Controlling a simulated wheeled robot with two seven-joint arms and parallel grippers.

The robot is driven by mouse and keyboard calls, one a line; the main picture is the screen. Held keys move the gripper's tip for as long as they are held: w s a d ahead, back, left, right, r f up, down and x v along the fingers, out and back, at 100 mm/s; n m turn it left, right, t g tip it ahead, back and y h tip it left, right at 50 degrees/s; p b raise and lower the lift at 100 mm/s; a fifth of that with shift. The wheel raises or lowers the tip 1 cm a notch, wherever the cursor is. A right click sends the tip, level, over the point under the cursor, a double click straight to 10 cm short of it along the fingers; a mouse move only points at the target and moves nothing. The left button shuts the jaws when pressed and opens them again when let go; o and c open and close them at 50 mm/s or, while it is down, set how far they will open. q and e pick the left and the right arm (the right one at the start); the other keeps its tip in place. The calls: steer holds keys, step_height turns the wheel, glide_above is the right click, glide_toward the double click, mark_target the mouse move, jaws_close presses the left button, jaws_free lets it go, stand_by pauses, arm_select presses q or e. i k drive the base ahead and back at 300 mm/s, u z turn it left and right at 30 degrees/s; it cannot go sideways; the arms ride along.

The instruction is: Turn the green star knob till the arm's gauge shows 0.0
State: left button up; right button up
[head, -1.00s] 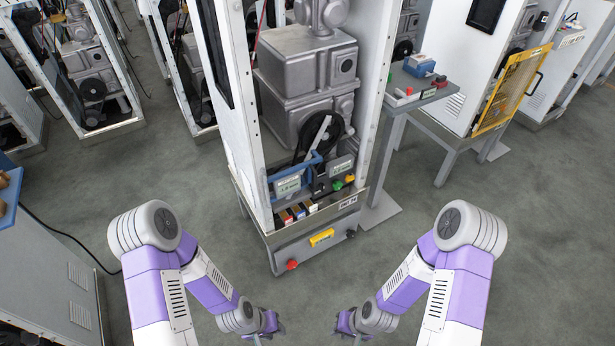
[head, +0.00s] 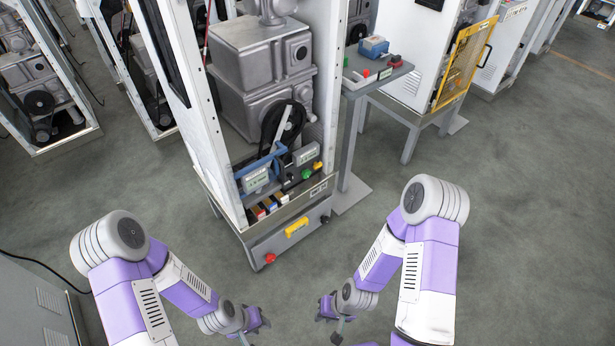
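The green star knob (head: 307,174) sits low inside the open dispenser frame, on a dark block at its right side. Two gauges with pale displays show there: one on the blue arm (head: 257,179) at the left, one grey gauge (head: 306,154) just above the green knob. Their digits are too small to read. My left gripper (head: 250,335) is low in front of the frame, away from the knob. My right gripper (head: 335,335) is also low in front, below and apart from the knob. Neither gripper's fingers show clearly enough to tell their opening.
A yellow knob (head: 318,165) is beside the green one. A drawer-like base with a yellow handle (head: 296,227) and red knob (head: 270,258) juts out at the bottom. A grey side table (head: 372,82) stands right of the frame. The floor in front is clear.

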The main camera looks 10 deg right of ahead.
mark_target(306, 174)
steer(key=k, duration=0.65)
steer(key=z, duration=0.3)
steer(key=i, duration=1.8)
steer(key=u, duration=0.65)
